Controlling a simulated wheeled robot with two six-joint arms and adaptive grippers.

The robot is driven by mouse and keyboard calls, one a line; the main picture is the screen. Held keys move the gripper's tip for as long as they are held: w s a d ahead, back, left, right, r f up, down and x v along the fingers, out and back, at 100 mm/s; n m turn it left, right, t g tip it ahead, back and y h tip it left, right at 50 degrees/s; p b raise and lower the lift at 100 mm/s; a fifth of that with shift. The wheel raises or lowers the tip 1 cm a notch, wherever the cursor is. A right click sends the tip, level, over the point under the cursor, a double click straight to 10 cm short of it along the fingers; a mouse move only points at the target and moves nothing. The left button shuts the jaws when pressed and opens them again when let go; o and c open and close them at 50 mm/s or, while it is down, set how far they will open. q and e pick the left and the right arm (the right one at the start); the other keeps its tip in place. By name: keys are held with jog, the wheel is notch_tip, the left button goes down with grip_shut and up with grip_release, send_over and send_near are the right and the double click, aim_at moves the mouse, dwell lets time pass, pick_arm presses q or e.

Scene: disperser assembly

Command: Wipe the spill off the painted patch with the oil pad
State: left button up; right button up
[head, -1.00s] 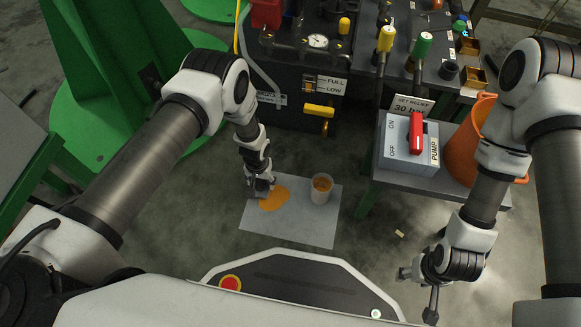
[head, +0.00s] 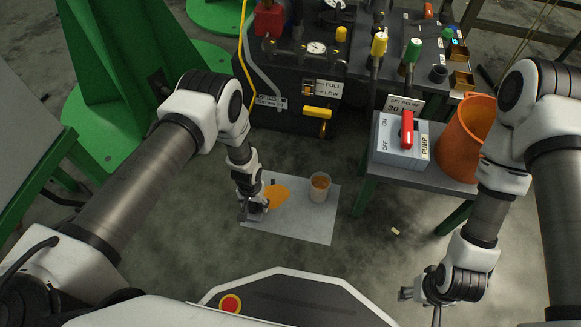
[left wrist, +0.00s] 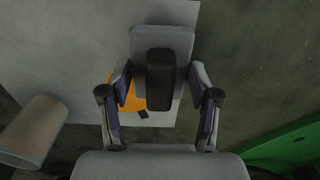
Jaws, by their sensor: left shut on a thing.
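The painted patch (head: 305,226) is a light grey sheet-like area on the floor, with an orange spill (head: 276,196) on its left part. My left gripper (head: 252,206) is at the patch's left edge, beside the spill. In the left wrist view my left gripper (left wrist: 160,100) is shut on the dark handle (left wrist: 160,80) of the grey oil pad (left wrist: 162,40). Part of the spill (left wrist: 133,97) shows beside and behind the handle there. I cannot tell whether the pad touches the patch. My right gripper (head: 420,304) is empty, its fingers apart, low at the right.
A whitish cup (head: 319,189) with orange contents stands on the patch, right of the spill; it also shows in the left wrist view (left wrist: 34,132). A black machine (head: 290,110) stands behind.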

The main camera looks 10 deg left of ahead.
pick_arm(q)
jog(key=shift+s+r+p, duration=0.15)
jog(key=shift+r+p, duration=0.35)
jog(key=shift+r, duration=0.15)
jog(key=shift+f+p, duration=0.15)
jog(key=shift+p, duration=0.15)
jog(key=shift+r+p, duration=2.35)
jog(key=shift+r, duration=0.45)
